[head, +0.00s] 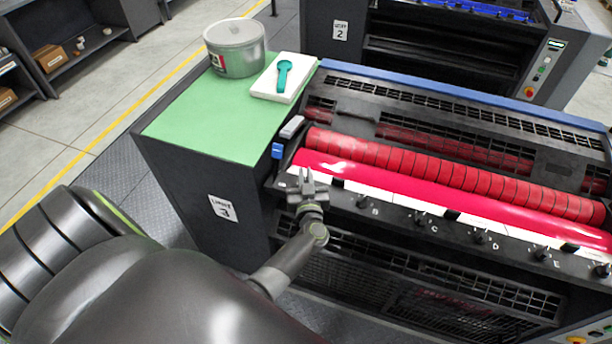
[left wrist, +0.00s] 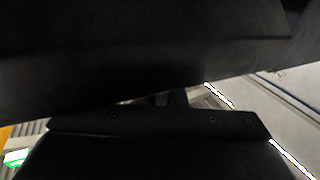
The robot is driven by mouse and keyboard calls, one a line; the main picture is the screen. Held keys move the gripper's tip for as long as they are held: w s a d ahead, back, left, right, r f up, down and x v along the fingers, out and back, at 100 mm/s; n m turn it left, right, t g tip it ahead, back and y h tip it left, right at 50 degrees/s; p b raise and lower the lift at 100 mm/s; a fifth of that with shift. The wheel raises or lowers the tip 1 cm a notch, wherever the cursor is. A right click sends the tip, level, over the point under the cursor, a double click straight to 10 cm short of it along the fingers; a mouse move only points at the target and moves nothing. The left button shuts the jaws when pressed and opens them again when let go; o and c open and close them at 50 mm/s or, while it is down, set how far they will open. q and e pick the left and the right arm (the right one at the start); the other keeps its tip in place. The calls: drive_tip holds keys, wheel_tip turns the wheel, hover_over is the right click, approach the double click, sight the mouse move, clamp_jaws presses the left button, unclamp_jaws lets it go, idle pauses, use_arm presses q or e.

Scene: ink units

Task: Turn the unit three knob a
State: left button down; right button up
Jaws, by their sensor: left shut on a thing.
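Unit three, with its label (head: 223,208) on the side, has red ink rollers (head: 440,170) and a row of black knobs along its front ledge. Knob B (head: 362,203), knob C (head: 420,219), knob D (head: 480,237) and knob E (head: 541,254) show. My left gripper (head: 305,180) is at the left end of this row, left of knob B, where knob a belongs. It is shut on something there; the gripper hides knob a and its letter. The left wrist view is mostly dark surfaces close to the camera, and no knob can be made out. My right gripper is out of view.
A green top (head: 190,128) on the unit's left holds a metal can (head: 236,50) and a white block (head: 270,88) with a teal tool (head: 283,75). A blue part (head: 277,151) stands near my gripper. Unit two (head: 340,32) stands behind. Floor is open at left.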

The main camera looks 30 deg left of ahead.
use_arm(q)
drive_tip(key=shift+w+r, duration=0.1)
drive_tip(key=shift+r, duration=0.05)
drive_tip(key=c, duration=1.5)
unclamp_jaws()
